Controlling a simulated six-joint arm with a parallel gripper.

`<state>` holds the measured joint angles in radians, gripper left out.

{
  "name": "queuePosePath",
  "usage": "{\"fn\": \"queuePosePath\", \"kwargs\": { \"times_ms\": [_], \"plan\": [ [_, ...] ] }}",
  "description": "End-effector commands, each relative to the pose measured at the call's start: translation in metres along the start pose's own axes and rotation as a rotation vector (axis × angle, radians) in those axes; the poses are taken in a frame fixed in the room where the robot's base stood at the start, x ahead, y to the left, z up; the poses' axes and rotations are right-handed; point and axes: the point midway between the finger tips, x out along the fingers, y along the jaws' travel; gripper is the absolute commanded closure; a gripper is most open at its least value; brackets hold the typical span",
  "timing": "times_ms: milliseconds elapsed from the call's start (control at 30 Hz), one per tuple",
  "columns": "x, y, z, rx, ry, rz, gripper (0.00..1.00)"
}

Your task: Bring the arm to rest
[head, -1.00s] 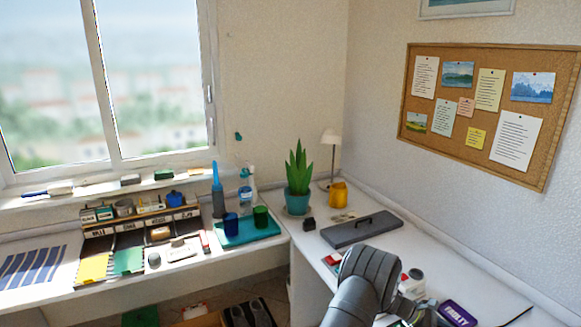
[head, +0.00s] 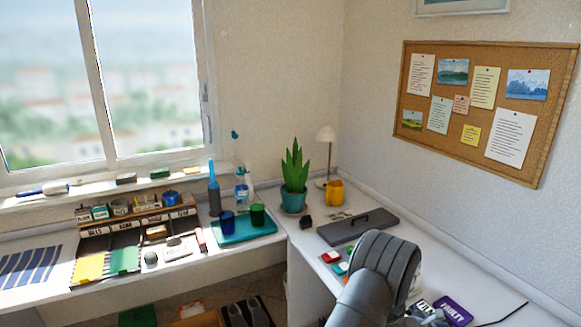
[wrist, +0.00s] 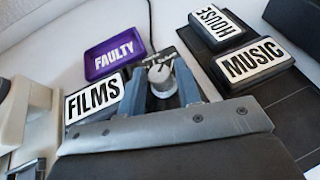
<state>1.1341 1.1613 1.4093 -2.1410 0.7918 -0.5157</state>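My arm (head: 378,278) rises from the bottom of the head view, over the right-hand desk. My gripper (wrist: 160,92) shows in the wrist view with its two fingers apart. A small pale grey knob-like thing shows in the gap between them; I cannot tell whether it is touched or lies beyond. The FILMS label block (wrist: 94,98) is left of the fingers, and the purple FAULTY tray (wrist: 115,49) is beyond them. The MUSIC block (wrist: 253,63) and the HOUSE block (wrist: 215,26) are at the right. The fingertips are hard to make out in the head view.
The purple tray (head: 453,310) lies right of my arm in the head view. A dark grey case (head: 356,227), a yellow mug (head: 335,191) and a potted plant (head: 294,178) stand farther back. A teal tray (head: 232,239) holds cups on the left desk. The air above the desk is free.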

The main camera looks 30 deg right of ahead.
Motion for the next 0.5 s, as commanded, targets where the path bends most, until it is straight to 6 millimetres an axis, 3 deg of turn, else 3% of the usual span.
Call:
{"fn": "queuePosePath", "kwargs": {
  "times_ms": [300,500],
  "plan": [
    [-0.057,0.001,0.001,-0.003,0.0,0.01,0.69],
    [-0.076,0.0,0.001,-0.003,-0.001,0.008,0.69]
  ]
}}
